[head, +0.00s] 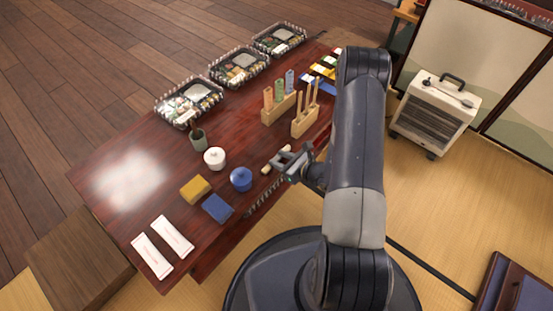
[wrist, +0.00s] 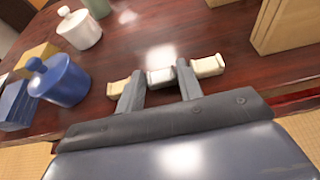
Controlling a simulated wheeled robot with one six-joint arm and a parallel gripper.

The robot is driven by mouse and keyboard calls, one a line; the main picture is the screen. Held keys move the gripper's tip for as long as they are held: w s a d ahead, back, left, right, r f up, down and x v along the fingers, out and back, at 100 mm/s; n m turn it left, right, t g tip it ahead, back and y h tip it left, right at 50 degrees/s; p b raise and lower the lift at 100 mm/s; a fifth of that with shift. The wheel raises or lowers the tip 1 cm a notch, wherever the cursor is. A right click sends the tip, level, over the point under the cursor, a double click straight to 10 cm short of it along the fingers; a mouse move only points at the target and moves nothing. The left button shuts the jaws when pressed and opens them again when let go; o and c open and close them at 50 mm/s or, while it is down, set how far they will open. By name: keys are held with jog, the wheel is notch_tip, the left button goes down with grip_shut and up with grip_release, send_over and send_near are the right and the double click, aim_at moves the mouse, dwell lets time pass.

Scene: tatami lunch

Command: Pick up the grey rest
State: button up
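The grey rest (wrist: 160,77) is a small block lying on the dark red table, in the middle of the wrist view. A cream rest (wrist: 118,90) lies to its left and another cream rest (wrist: 208,66) to its right. My gripper (wrist: 160,74) is open and low over the table, with one finger on each side of the grey rest. The fingers reach into the spaces between it and the cream rests. I cannot tell whether either finger touches it. In the head view my gripper (head: 281,160) is at the table's near edge and mostly hides the grey rest.
A blue lidded pot (wrist: 62,80) and a white lidded pot (wrist: 79,28) stand to the left. Wooden holders (wrist: 287,25) stand close at upper right. Lunch boxes (head: 240,67) line the table's far side. A heater (head: 434,110) stands on the floor at right.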

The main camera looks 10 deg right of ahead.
jog(key=c, duration=0.5)
